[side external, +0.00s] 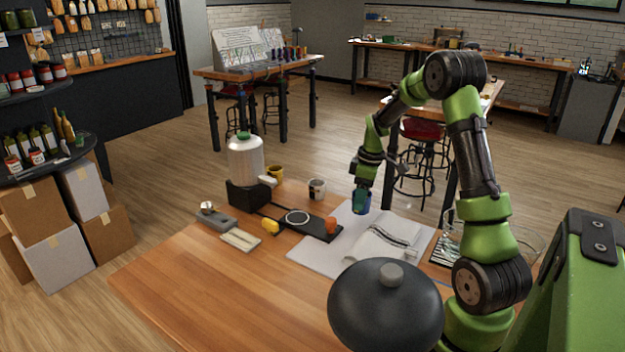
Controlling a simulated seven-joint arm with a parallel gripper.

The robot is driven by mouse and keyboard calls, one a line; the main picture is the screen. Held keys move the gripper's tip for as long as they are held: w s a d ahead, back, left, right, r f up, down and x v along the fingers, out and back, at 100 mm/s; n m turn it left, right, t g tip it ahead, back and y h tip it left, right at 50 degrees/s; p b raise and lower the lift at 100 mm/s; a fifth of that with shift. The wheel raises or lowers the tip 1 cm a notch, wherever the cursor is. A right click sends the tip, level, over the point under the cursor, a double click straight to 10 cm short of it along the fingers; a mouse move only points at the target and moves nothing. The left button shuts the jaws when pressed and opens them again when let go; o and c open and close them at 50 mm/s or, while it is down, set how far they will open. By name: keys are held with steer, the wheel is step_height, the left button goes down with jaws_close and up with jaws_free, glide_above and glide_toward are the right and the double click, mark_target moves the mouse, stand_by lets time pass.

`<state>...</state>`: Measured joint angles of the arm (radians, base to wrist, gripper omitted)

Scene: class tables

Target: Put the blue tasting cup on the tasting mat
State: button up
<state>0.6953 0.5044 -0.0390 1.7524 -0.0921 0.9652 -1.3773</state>
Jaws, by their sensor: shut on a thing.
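The blue tasting cup (362,204) is held in my gripper (361,190), which points down and is shut on it. The cup looks upright, over the back part of a pale grey sheet (312,256). The gap beneath it is hard to judge. Left of it lies a dark flat strip (322,227) with a white ring on it. An orange cup (331,226) stands at the strip's right end. I cannot tell for certain whether the strip or the pale sheet is the tasting mat. My fingertips are small and partly hidden.
A white-and-grey mug (317,189) and yellow mug (275,174) stand behind the strip. A yellow object (270,226) lies left of it, near a dispenser (245,160). A folded white cloth (382,240) lies on the sheet. A dark domed lid (385,308) is in front. The front-left wood is clear.

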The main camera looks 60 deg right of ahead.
steer(key=shift+w+d+f, duration=0.2)
steer(key=shift+w+d, duration=0.75)
steer(key=shift+w, duration=0.25)
steer(key=shift+f, duration=1.7)
steer(key=shift+f, duration=0.15)
steer(key=o, duration=1.1)
